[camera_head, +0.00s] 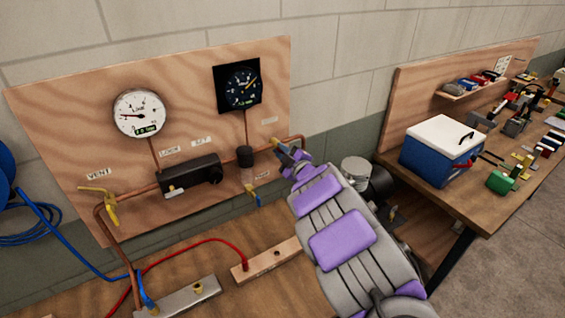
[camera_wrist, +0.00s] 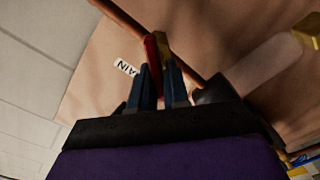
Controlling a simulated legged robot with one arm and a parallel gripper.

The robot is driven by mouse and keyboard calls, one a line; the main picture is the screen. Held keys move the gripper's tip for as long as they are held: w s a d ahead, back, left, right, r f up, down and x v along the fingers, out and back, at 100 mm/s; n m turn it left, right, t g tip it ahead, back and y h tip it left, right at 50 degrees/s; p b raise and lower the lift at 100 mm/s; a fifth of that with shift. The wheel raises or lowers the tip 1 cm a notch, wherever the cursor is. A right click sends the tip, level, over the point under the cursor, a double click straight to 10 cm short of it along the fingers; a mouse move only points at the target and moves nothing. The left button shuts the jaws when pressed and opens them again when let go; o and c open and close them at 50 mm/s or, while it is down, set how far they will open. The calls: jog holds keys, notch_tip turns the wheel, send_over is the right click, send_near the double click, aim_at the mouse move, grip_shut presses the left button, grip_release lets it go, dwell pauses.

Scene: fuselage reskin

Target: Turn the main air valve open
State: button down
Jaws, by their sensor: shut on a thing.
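The main air valve has a red handle (camera_wrist: 152,50) with a brass-yellow part beside it, on the copper pipe. In the wrist view the blue fingers of my gripper (camera_wrist: 161,72) are shut on this handle. A white label ending in "AIN" (camera_wrist: 126,67) is just left of the fingers. In the head view my gripper (camera_head: 284,148) reaches the right end of the copper pipe on the wooden board (camera_head: 75,75). My purple and grey arm hides most of the valve there, so its exact angle is hard to tell.
The line gauge (camera_head: 139,113), black dial (camera_head: 239,86), black regulator block (camera_head: 191,177) and yellow vent valve (camera_head: 107,204) are left of my gripper. A small filter bowl (camera_head: 246,171) hangs close by. A workbench with a blue cooler (camera_head: 436,160) stands right.

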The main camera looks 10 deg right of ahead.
jog(key=n+b, duration=0.2)
jog(key=f+n+b, duration=0.1)
jog(key=n+b, duration=0.1)
jog(key=b, duration=0.1)
jog(key=shift+s+a+f+n+b, duration=0.1)
jog(key=shift+f+n+b, duration=0.05)
jog(key=shift+n+b, duration=0.2)
jog(key=n+b, duration=0.3)
jog(key=shift+a, duration=0.1)
jog(key=shift+f+b, duration=0.15)
jog(key=shift+b, duration=0.2)
jog(key=c, duration=1.2)
grip_release()
jog(key=shift+r, duration=0.2)
jog(key=p+v, duration=0.2)
jog(key=v, duration=1.5)
jog(key=shift+s+p, duration=0.15)
jog(key=shift+p, duration=0.15)
